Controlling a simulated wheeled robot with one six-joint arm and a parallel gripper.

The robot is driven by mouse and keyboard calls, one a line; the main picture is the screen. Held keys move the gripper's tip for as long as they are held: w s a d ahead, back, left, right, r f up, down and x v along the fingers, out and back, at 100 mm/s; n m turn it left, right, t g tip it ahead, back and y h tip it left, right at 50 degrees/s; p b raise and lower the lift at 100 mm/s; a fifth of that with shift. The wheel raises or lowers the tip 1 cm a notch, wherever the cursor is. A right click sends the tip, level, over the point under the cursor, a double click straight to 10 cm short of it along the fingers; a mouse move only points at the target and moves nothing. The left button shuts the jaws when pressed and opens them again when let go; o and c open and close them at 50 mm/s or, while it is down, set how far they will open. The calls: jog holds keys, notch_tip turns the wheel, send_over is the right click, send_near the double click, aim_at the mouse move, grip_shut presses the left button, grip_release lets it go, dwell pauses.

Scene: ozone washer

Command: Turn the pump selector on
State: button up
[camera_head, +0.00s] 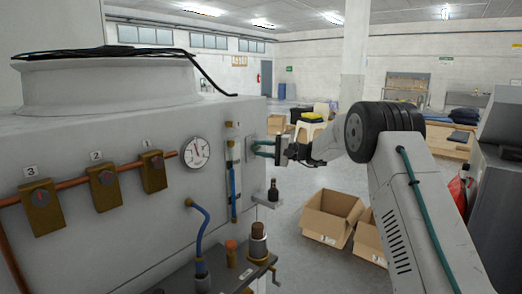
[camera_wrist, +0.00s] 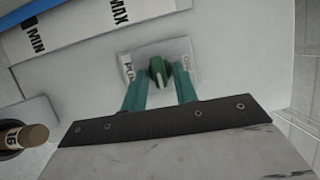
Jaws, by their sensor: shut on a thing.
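The pump selector is a green knob (camera_wrist: 158,72) with a pale pointer mark, on a small light label plate (camera_wrist: 184,52) on the machine's white face. The plate's lettering is partly covered, so I cannot read the selector's position for sure. My gripper (camera_wrist: 161,82) has teal fingers, one on each side of the knob, and is shut on it. In the head view my gripper (camera_head: 258,148) reaches the machine's right-hand face from the right. The knob is too small and hidden to make out there.
A clear level tube (camera_head: 233,170) with MIN and MAX marks stands left of the selector. A pressure gauge (camera_head: 195,152) and several brass valve blocks (camera_head: 107,186) are further left. A small bottle (camera_head: 273,190) stands below my gripper. An open cardboard box (camera_head: 332,213) is on the floor.

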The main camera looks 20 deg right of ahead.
jog(key=o, duration=0.6)
jog(key=v, duration=0.7)
jog(key=shift+s+d+f, duration=0.1)
jog(key=shift+s+d, duration=0.1)
jog(key=shift+d, duration=0.1)
